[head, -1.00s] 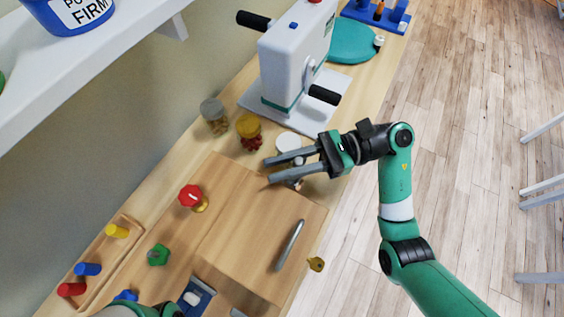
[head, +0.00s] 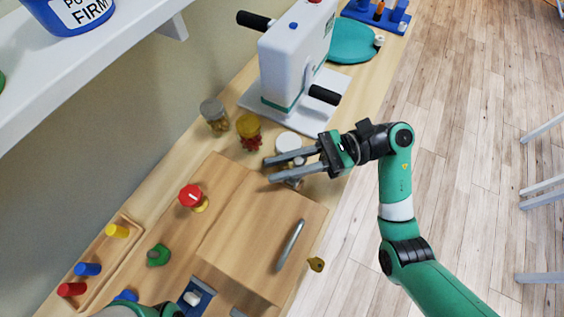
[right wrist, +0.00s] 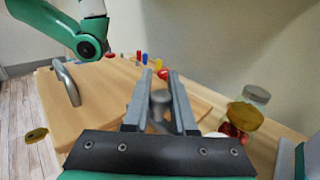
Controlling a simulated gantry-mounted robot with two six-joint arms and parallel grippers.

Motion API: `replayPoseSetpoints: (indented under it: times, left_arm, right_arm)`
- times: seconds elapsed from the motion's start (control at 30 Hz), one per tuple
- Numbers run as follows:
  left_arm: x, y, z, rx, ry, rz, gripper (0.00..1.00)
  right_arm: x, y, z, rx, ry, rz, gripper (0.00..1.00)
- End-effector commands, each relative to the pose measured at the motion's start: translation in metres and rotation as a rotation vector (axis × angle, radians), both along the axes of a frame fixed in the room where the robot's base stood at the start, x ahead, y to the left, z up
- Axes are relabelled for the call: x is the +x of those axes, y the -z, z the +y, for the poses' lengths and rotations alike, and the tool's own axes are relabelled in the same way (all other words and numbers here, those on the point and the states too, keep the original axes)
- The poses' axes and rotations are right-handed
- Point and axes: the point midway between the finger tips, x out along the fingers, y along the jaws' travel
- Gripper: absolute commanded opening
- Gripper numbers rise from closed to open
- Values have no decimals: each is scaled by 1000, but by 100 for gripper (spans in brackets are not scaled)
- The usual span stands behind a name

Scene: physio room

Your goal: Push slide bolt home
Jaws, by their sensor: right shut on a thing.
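My right gripper (head: 268,169) is low over the far right corner of the wooden board. In the right wrist view a small grey rounded knob (right wrist: 160,100), which looks like the slide bolt's knob, stands between its two fingers, and the gripper is shut on it. In the head view the fingers cover most of the bolt, and a little metal (head: 295,183) shows beside the lower finger. How far the bolt is slid cannot be seen.
Jars with a yellow lid (head: 248,126) and a white lid (head: 288,142) stand close to my right gripper. A white crank machine (head: 290,65) is behind.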

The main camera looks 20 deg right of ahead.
Motion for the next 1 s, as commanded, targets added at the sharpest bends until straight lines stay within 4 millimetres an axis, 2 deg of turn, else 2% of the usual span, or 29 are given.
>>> replayPoseSetpoints:
  times: [0.33,0.57,0.83,0.87,1.0]
  left_arm:
    - [0,-1,0,0,0,0,0]
    - [0,-7,0,0,0,0,0]
    - [0,-7,0,0,0,0,0]
    - [0,-7,0,0,0,0,0]
    - [0,-7,0,0,0,0,0]
  right_arm:
    - [-1,0,1,1,0,0,0]
    - [-19,-1,24,1,-2,-2,0]
    - [-20,-1,26,2,-4,-2,0]
    - [-20,-1,26,2,-4,-2,26]
    - [-20,-1,26,2,-4,-2,51]
